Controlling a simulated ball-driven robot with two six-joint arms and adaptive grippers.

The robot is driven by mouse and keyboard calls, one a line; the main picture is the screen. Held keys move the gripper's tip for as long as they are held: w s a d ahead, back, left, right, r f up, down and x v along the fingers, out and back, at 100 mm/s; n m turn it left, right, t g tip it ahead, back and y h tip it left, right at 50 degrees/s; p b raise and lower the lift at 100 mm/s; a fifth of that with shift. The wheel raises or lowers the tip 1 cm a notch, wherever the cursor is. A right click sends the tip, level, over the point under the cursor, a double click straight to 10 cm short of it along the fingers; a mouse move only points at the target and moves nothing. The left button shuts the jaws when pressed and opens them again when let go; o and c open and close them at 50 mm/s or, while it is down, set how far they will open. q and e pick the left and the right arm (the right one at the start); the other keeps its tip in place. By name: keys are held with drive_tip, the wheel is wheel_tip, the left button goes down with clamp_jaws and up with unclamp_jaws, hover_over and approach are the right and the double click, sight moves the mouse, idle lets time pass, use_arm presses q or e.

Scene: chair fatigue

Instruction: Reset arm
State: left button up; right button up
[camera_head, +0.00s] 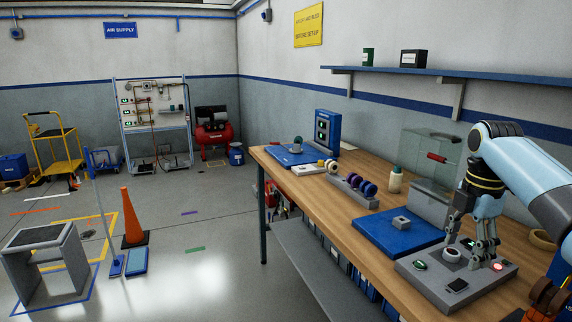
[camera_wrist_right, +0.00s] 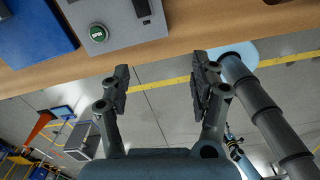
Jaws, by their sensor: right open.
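A grey control panel (camera_head: 480,285) lies on the wooden bench at the lower right. It carries a green button (camera_head: 420,265), a pale round part (camera_head: 452,255), a dark square part (camera_head: 457,286) and a glowing red light (camera_head: 498,267). My right gripper (camera_head: 472,254) points down over the panel's back part, its fingers apart with nothing between them. I cannot tell whether a fingertip touches the panel. In the right wrist view my right gripper (camera_wrist_right: 163,80) is open and empty, and the panel's edge with the green button (camera_wrist_right: 97,33) shows at the top.
A blue mat (camera_head: 385,238) with a grey block (camera_head: 401,223) lies left of the panel. Colored rings on a rack (camera_head: 352,189) and a clear-shielded fixture (camera_head: 430,170) stand farther back. A wall shelf (camera_head: 450,76) hangs above.

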drive_tip(key=s+a+f+m+t, duration=0.1)
drive_tip(key=s+a+f+m, duration=0.1)
drive_tip(key=s+f+m, duration=0.45)
drive_tip(key=s+a+f+m+t, duration=0.1)
drive_tip(key=s+a+f+m, duration=0.15)
drive_tip(key=s, duration=0.65)
drive_tip(key=s+a+r+m+t, duration=0.1)
drive_tip(key=s+a+r+m, duration=0.15)
drive_tip(key=s+m, duration=0.45)
drive_tip(key=s+a+r+m+t, duration=0.1)
drive_tip(key=s+r+m, duration=0.25)
drive_tip(key=s, duration=0.85)
wheel_tip(320, 180, down, 34)
drive_tip(key=d+g+b, duration=0.2)
drive_tip(key=b, duration=0.7)
use_arm(q)
wheel_tip(320, 180, down, 18)
drive_tip(key=b, duration=0.9)
drive_tip(key=shift+s+d, duration=0.4)
drive_tip(key=shift+s, duration=0.05)
use_arm(e)
drive_tip(key=s+f, duration=1)
drive_tip(key=f, duration=0.3)
drive_tip(key=s+d+f+g, duration=0.1)
drive_tip(key=s+f, duration=0.8)
drive_tip(key=f, duration=0.4)
drive_tip(key=shift+s+d+h, duration=0.3)
drive_tip(key=shift+s, duration=0.1)
